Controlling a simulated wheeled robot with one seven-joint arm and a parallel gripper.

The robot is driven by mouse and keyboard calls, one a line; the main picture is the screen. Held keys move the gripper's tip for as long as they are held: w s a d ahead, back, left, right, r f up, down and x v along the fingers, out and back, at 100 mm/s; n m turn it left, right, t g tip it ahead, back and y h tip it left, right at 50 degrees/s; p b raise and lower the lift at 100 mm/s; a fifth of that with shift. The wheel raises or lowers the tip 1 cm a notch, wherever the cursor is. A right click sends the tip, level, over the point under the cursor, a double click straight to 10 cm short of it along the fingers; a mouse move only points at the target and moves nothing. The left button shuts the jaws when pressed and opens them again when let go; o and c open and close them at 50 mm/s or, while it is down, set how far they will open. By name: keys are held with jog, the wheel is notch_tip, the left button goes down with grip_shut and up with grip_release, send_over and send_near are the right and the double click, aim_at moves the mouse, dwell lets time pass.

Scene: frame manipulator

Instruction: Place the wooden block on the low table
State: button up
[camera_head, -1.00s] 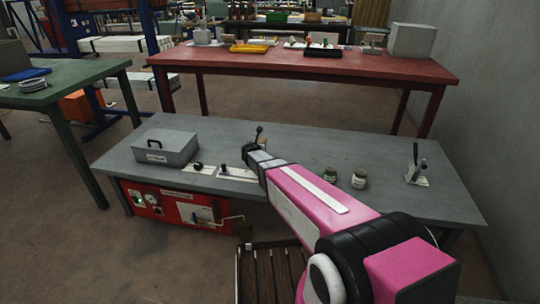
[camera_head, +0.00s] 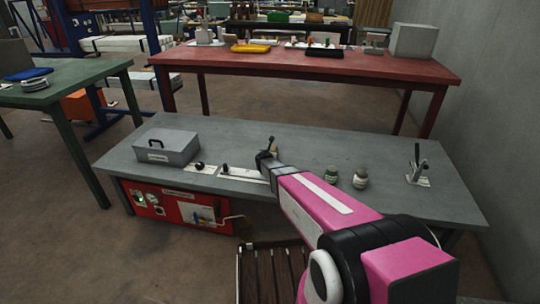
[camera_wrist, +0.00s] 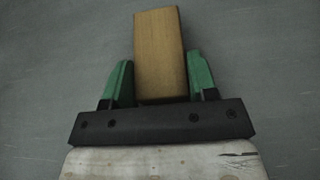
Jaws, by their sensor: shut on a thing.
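The wooden block (camera_wrist: 159,45) is a tan, oblong piece, seen in the wrist view between the two green fingers of my gripper (camera_wrist: 160,68). My gripper is shut on it, and the block sticks out beyond the fingertips. The low table (camera_head: 320,215) is long and grey-topped, in the middle of the head view. My gripper (camera_head: 268,158) is over the middle of this table, with its fingers mostly hidden there. A small tan patch beside it may be the block. The grey surface fills the wrist view behind the block; I cannot tell whether they touch.
A grey box (camera_head: 167,147) and switch plates (camera_head: 242,174) are on the table's left. Two jars (camera_head: 360,178) and a lever device (camera_head: 418,167) are on its right. A red panel (camera_head: 180,207) sits underneath. A red table (camera_head: 300,65) stands behind. The tabletop's front right is clear.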

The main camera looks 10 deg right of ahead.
jog(key=o, duration=0.5)
jog(key=shift+f, duration=0.1)
jog(key=o, duration=0.4)
jog(key=shift+o, duration=0.2)
